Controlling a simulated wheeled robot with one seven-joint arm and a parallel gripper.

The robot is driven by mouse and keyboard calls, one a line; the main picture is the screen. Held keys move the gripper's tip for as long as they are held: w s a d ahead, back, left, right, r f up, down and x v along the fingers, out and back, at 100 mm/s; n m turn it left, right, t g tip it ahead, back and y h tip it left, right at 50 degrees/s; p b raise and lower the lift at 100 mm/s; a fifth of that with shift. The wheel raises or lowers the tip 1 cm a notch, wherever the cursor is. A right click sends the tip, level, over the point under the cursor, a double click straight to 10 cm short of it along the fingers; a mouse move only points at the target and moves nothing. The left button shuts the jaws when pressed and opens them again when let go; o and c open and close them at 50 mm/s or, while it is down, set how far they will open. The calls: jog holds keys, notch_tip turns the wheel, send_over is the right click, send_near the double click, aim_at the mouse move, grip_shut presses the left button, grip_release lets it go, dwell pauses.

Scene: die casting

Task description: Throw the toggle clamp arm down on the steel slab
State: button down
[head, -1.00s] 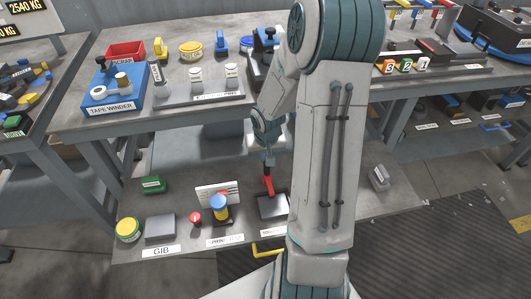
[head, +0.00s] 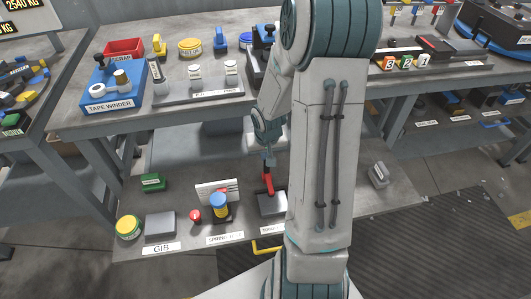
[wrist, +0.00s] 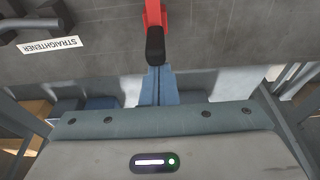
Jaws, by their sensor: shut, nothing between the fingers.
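The toggle clamp arm (head: 267,184) is red and stands raised beside the dark grey steel slab (head: 273,204) on the lower shelf. Its red shaft (wrist: 154,13) and black grip (wrist: 155,46) show at the top centre of the wrist view. My gripper (head: 268,164) hangs just above the grip in the head view. Its blue-grey fingers (wrist: 158,84) are shut and empty, with their tips at the grip's end. I cannot tell if they touch it. My own arm hides the slab's right side in the head view.
A blue-and-yellow spring station (head: 220,206) and a red knob (head: 195,215) stand left of the slab. The upper bench (head: 130,122) overhangs behind my gripper. A straightener label (wrist: 54,45) lies beside a dark handle in the wrist view. A grey block (head: 378,174) sits at right.

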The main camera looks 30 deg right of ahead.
jog(key=s+a+r+n+p, duration=0.1)
jog(key=s+a+r+p, duration=0.3)
jog(key=r, duration=0.8)
jog(key=s+a+r+n+p, duration=0.1)
jog(key=s+a+r+p, duration=0.3)
jog(key=r, duration=0.9)
jog(key=s+a+r+n+p, duration=0.1)
jog(key=s+a+r+p, duration=0.3)
jog(key=s+r+p, duration=0.5)
notch_tip(320, 180, up, 4)
jog(key=shift+a+r+y+p, duration=0.25)
jog(key=shift+y+p, duration=0.15)
jog(key=shift+p, duration=0.3)
jog(key=shift+d, duration=0.15)
